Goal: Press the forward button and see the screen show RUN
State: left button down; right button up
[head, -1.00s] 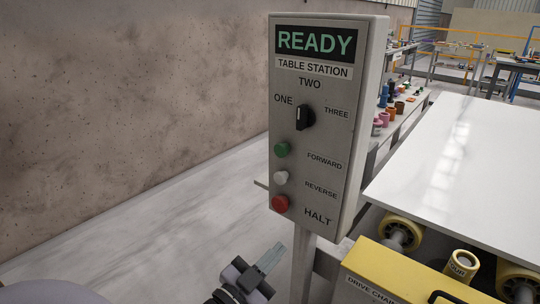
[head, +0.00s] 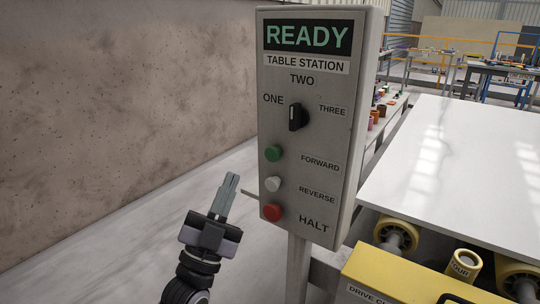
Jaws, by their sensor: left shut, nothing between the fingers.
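The control box (head: 318,190) stands upright on a post. Its screen (head: 308,36) shows READY in green letters. The green button (head: 273,153) is level with the FORWARD label (head: 320,163). Below it are a white button (head: 273,184) beside REVERSE and a red button (head: 271,213) beside HALT. A black selector knob (head: 297,117) sits above the buttons, its mark pointing about upward. My left gripper (head: 231,177) is shut and empty, fingertips pointing up, left of the box near the white button's height. It appears apart from the buttons. My right gripper is not in view.
A white stone slab (head: 455,170) lies on yellow rollers (head: 397,236) to the right. A yellow drive housing (head: 400,277) stands at the front right. A brown wall (head: 120,100) runs along the left. The floor between wall and box is clear.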

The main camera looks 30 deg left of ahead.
aim_at(274, 153)
pick_arm(q)
jog(key=w+b, duration=0.2)
jog(key=w, duration=0.6)
jog(key=shift+w+d, duration=0.35)
dwell(0.6)
dwell(1.0)
jog(key=shift+w, duration=0.4)
